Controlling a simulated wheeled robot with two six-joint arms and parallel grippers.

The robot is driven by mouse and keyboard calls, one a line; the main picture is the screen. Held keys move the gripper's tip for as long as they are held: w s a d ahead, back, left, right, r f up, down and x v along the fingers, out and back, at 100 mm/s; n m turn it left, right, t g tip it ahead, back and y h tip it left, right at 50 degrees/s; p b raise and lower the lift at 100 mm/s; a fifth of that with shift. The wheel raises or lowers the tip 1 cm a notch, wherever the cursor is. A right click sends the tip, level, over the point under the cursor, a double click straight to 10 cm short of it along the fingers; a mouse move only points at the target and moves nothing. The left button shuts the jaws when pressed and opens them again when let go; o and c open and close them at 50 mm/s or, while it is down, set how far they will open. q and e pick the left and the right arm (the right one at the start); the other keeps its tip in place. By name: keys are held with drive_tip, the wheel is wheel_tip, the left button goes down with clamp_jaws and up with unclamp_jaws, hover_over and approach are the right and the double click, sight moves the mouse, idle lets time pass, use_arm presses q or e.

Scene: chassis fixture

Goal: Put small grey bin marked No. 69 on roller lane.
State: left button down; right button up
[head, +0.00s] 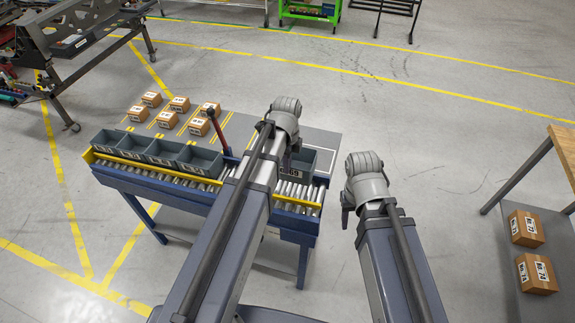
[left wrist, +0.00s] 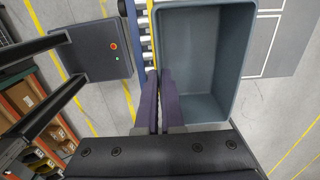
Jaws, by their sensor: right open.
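The small grey bin marked 69 (head: 307,160) is at the right end of the roller lane (head: 298,190), partly hidden behind my left arm. The left wrist view looks down into this empty bin (left wrist: 205,55), with rollers beside its left wall. My left gripper (left wrist: 160,75) has one finger on each side of that wall, close together, and is shut on it. I cannot tell whether the bin's base touches the rollers or hangs just above them. My right gripper (head: 346,216) is open and empty, right of the lane over bare floor.
Several grey bins (head: 160,155) stand in a row on the lane's left part. A yellow rail (head: 200,181) runs along its front. Two cartons (head: 537,273) sit on a low shelf at right.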

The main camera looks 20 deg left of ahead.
sight(287, 180)
use_arm(q)
drive_tip(key=shift+w+a+f, duration=0.15)
drive_tip(key=shift+w+f, duration=0.05)
drive_tip(key=shift+f, duration=0.15)
drive_tip(key=shift+s+f+b, duration=0.15)
drive_tip(key=shift+f+b, duration=0.2)
drive_tip(key=shift+b, duration=0.35)
wheel_tip(287, 180, down, 2)
drive_tip(key=shift+f+b, duration=0.1)
drive_tip(key=shift+b, duration=0.9)
drive_tip(key=shift+f+b, duration=1.75)
drive_tip(key=shift+b, duration=0.05)
drive_tip(key=shift+f, duration=0.15)
drive_tip(key=shift+f+b, duration=1.3)
drive_tip(key=shift+b, duration=0.1)
drive_tip(key=c, duration=1)
unclamp_jaws()
